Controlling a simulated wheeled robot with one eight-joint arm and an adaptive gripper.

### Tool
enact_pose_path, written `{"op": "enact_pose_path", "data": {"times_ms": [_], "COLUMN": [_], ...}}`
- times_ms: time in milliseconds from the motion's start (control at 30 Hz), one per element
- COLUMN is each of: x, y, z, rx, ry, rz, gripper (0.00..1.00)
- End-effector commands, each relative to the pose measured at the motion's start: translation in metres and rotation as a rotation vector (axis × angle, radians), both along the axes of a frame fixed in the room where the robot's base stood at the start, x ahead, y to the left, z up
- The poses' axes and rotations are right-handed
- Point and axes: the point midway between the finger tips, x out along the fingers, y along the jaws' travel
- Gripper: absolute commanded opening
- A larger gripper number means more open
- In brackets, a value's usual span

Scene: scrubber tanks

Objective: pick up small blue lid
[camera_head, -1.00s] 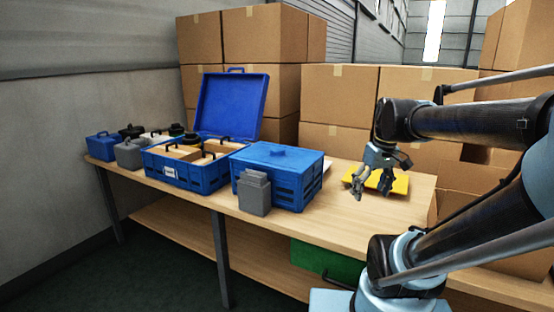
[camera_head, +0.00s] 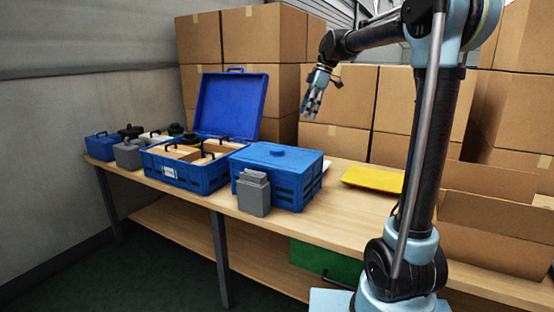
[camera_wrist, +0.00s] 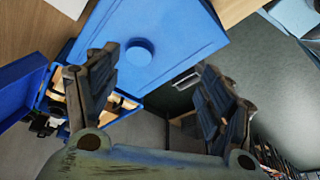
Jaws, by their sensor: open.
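A blue lid with a round knob (camera_head: 277,152) lies flat on top of a blue crate (camera_head: 292,192) on the wooden table. The lid fills the upper middle of the wrist view (camera_wrist: 172,38), its knob near the left finger. My gripper (camera_head: 311,108) is raised above and a little right of the lid, pointing down, apart from it. In the wrist view my gripper (camera_wrist: 163,88) has its fingers spread wide with nothing between them.
A grey canister (camera_head: 254,194) stands in front of the crate. Left of it is an open blue toolbox (camera_head: 190,178) with its large lid raised (camera_head: 230,103). A yellow tray (camera_head: 373,179) lies to the right. Cardboard boxes (camera_head: 264,92) stand behind the table.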

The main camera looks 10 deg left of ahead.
Motion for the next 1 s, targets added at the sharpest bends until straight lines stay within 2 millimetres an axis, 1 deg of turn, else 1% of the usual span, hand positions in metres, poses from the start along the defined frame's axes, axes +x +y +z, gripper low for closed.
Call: {"op": "enact_pose_path", "data": {"times_ms": [33, 100, 200, 333, 433, 567, 1000], "x": [0.010, 0.020, 0.031, 0.037, 0.037, 0.033, 0.020], "y": [0.013, 0.026, 0.040, 0.050, 0.054, 0.061, 0.087], "z": [0.003, 0.006, 0.009, 0.010, 0.004, -0.015, -0.085], "rx": [0.012, 0.029, 0.047, 0.061, 0.064, 0.064, 0.064], "ry": [-0.005, -0.010, -0.018, -0.024, -0.026, -0.025, -0.026], "rz": [0.052, 0.115, 0.181, 0.228, 0.239, 0.240, 0.238], "gripper": [0.74, 0.74, 0.74, 0.74, 0.74, 0.74, 0.74]}}
